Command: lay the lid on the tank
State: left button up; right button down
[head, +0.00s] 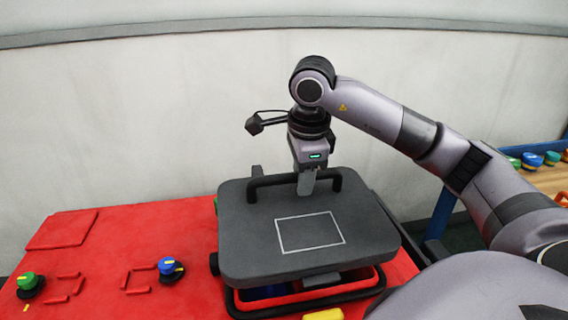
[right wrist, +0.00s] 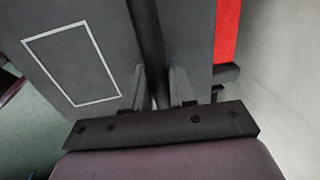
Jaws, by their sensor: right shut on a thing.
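The lid (head: 250,235) is a dark grey slab with a white rectangle outline and a black bar handle (head: 265,181) along its far side. My right gripper (head: 306,186) reaches down from above and is shut on this handle. In the right wrist view the handle (right wrist: 147,35) runs between the two fingers (right wrist: 160,92), beside the lid (right wrist: 110,35). The tank lies under the lid and is mostly hidden; a bit of blue (head: 262,292) shows below the near edge. I cannot tell whether the lid touches the tank. My left gripper is out of view.
The red bench top (head: 110,235) carries a green knob (head: 27,281) and a blue knob (head: 166,266) at left. A yellow block (head: 323,315) is at the near edge. A blue-framed table (head: 545,180) with several coloured knobs stands at right. A pale wall is behind.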

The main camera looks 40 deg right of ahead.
aim_at(302, 202)
jog(key=shift+w, duration=0.2)
jog(key=shift+f, duration=0.1)
jog(key=shift+s+f+b, duration=0.15)
jog(key=shift+f+b, duration=0.75)
jog(key=shift+b, duration=0.05)
notch_tip(302, 202, down, 2)
jog(key=shift+f+b, duration=0.15)
jog(key=shift+b, duration=0.8)
jog(key=shift+f, duration=0.2)
jog(key=shift+s+a+f+b, duration=0.1)
jog(key=shift+f+b, duration=0.1)
jog(key=shift+b, duration=0.1)
jog(key=shift+s+a+f, duration=0.15)
jog(key=shift+f, duration=0.2)
